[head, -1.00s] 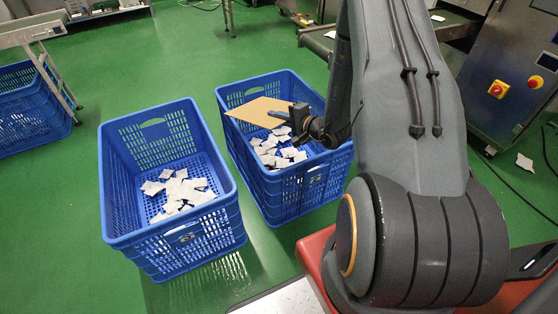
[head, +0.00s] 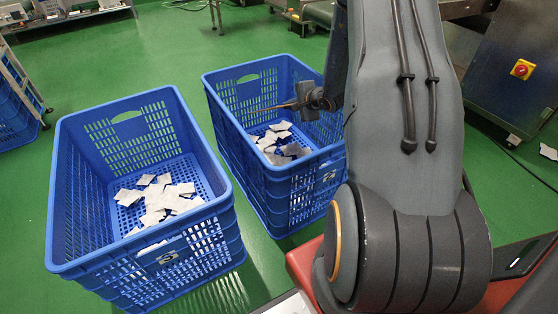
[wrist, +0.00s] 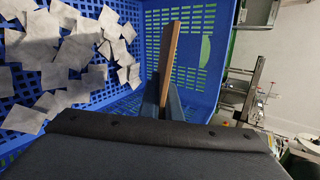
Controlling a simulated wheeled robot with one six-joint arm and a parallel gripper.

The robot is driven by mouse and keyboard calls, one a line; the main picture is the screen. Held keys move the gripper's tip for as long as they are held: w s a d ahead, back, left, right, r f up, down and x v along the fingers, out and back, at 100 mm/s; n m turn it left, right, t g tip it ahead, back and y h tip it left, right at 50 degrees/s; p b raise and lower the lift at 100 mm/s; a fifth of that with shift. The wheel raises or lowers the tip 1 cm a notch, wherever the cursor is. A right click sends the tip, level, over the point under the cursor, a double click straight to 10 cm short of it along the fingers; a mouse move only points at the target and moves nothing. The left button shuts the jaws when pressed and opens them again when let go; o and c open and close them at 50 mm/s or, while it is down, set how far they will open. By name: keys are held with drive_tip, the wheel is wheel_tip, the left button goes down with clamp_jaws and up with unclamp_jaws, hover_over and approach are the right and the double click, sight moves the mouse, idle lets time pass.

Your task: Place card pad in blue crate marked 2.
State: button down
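The card pad, a thin brown sheet (head: 272,107), shows nearly edge-on in the head view, over the opening of the right blue crate (head: 290,172). My gripper (head: 298,104) is shut on one edge of it. In the wrist view the pad (wrist: 171,50) stands as a narrow brown strip between the two fingers (wrist: 162,98), in front of the blue crate wall (wrist: 208,22). The left blue crate (head: 72,262) has a small label with a digit I cannot read for certain. The right crate's label is too small to read.
White teabag packets lie in the left crate (head: 160,198) and the right crate (head: 274,136). The crates stand close together on the green floor (head: 178,55). A grey machine with a red button (head: 522,69) stands at the right.

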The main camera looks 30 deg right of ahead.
drive_tip(key=shift+w+d+f, duration=0.15)
drive_tip(key=shift+f, duration=0.45)
wheel_tip(320, 180, down, 9)
drive_tip(key=b, duration=0.4)
drive_tip(key=shift+f, duration=0.15)
drive_tip(key=shift+f+b, duration=0.4)
drive_tip(key=shift+b, duration=0.05)
drive_tip(key=shift+f, duration=0.2)
drive_tip(key=c, duration=2)
unclamp_jaws()
drive_tip(key=shift+r, duration=0.15)
